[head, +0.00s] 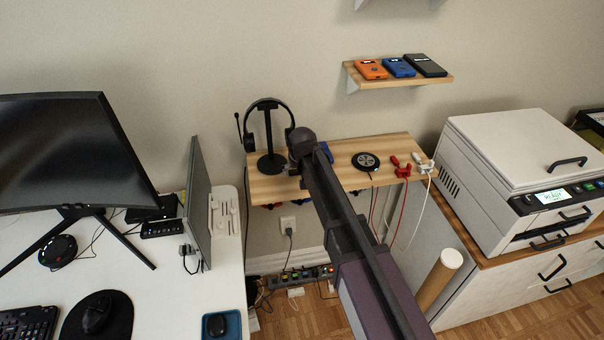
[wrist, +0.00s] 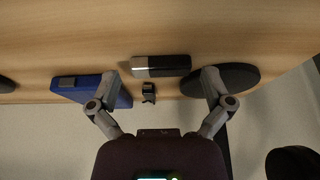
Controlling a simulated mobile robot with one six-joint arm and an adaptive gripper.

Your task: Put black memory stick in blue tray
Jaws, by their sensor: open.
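The black memory stick (wrist: 162,66), a dark bar with a silver left end, lies on the wooden shelf in the wrist view. My gripper (wrist: 160,77) is open, with one finger to each side of the stick and neither visibly touching it. In the head view my arm hides the stick and the fingertips. A blue tray (head: 238,326) lies at the front right corner of the white desk, with a dark object (head: 216,326) in it.
Beside my left finger is a blue box (wrist: 92,90); beside the right, the round black headphone stand base (wrist: 238,77). A small black item (wrist: 149,92) lies near the stick. A black disc (head: 366,161) and red clip (head: 401,169) sit farther right on the shelf (head: 345,147).

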